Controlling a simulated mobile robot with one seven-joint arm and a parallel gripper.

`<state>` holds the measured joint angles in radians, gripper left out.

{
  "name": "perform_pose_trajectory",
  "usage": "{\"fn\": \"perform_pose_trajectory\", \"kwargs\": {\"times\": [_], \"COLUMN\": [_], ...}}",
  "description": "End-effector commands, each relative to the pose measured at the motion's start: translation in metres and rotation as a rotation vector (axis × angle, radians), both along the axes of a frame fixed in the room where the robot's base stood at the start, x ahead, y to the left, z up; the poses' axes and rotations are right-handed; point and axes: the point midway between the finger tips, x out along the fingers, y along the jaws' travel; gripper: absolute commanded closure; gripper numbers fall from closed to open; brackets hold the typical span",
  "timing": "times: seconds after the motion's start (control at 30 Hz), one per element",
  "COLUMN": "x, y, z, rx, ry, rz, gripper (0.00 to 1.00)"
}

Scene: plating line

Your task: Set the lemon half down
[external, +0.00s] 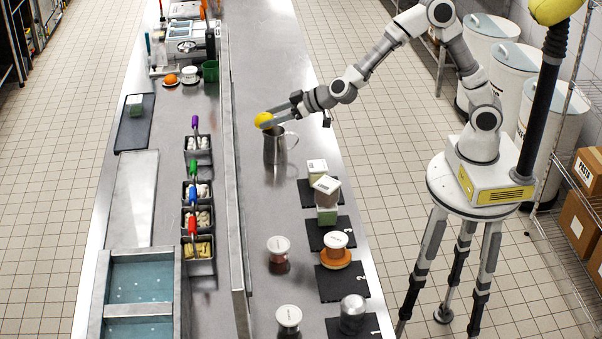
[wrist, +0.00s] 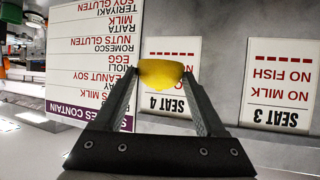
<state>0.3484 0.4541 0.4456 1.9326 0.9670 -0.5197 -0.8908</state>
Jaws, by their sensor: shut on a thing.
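The lemon half (external: 264,120) is yellow and is held at the tips of my gripper (external: 272,119), above the counter. In the wrist view my gripper (wrist: 165,78) has its two fingers closed in on the lemon half (wrist: 165,72), which sits between the tips. In the external view the lemon half appears just above and left of a metal pitcher (external: 275,150) that stands on the steel counter (external: 258,215). I cannot tell the exact height of the lemon half above the counter.
Dark mats with boxes and jars line the counter's right side, among them a near mat (external: 333,291). Two lidded jars (external: 279,247) (external: 289,318) stand left of them. A raised metal divider (external: 236,180) runs along the left. Seat cards (wrist: 168,88) (wrist: 278,85) show in the wrist view.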

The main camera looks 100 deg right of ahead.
Motion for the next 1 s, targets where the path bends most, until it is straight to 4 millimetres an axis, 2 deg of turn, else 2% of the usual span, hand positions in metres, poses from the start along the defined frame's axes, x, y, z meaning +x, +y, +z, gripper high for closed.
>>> {"fn": "perform_pose_trajectory", "kwargs": {"times": [0.23, 0.5, 0.63, 0.8, 1.0], "x": [0.02, 0.027, 0.025, 0.018, 0.01], "y": [-0.019, -0.03, -0.025, -0.008, 0.012], "z": [-0.029, -0.089, -0.118, -0.15, -0.171], "rx": [0.0, -0.003, -0.003, -0.003, 0.0], "ry": [0.0, 0.001, 0.001, 0.0, 0.0], "rz": [-0.206, -0.485, -0.603, -0.73, -0.824], "gripper": [0.84, 0.84, 0.84, 0.84, 0.84]}}
